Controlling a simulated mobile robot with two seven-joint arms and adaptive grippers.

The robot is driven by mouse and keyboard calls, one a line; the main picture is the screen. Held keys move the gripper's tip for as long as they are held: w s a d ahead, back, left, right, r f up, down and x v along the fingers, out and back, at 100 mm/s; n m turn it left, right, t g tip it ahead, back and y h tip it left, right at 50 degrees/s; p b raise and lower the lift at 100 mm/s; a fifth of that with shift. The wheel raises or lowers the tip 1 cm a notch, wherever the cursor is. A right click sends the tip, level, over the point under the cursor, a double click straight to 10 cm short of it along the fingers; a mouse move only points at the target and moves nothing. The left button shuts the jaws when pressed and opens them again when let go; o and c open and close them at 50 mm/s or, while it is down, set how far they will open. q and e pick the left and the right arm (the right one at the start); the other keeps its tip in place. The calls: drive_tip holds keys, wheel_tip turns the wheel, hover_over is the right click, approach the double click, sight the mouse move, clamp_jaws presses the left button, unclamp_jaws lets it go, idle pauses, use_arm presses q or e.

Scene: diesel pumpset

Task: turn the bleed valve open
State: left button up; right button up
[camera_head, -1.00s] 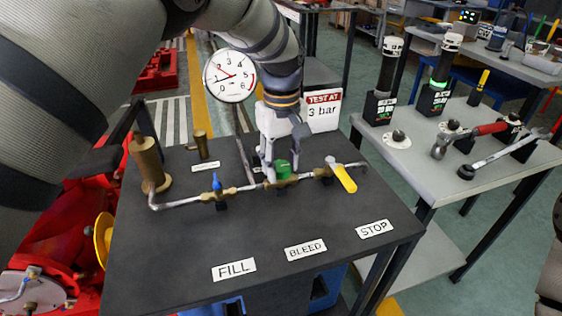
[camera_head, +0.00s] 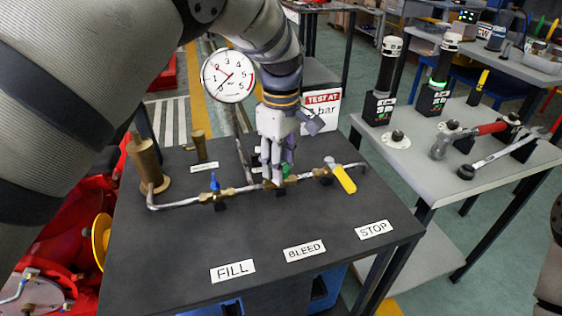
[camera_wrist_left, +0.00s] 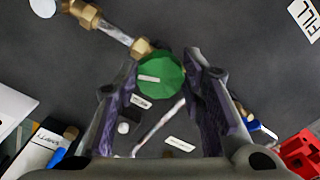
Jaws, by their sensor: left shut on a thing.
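The green knob of the bleed valve (camera_head: 287,170) sits in the middle of the brass pipe line, behind the BLEED label (camera_head: 305,251). In the left wrist view the green knob (camera_wrist_left: 161,76) is faceted, with a pale bar mark on its top. My left gripper (camera_head: 275,177) points down at this valve from above, with a finger on each side of the knob, shut on it. The fingers hide part of the valve in the head view. My right gripper is not in view.
A blue-handled valve (camera_head: 215,183) is left of the green knob; a yellow-handled one (camera_head: 343,178) is right. A pressure gauge (camera_head: 228,76) and a test sign (camera_head: 321,108) stand behind. A brass cylinder (camera_head: 147,162) is at left.

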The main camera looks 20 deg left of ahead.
use_arm(q)
drive_tip(key=shift+f, duration=0.1)
drive_tip(key=o, duration=1.1)
drive_tip(key=shift+o, duration=0.2)
wheel_tip(320, 180, up, 12)
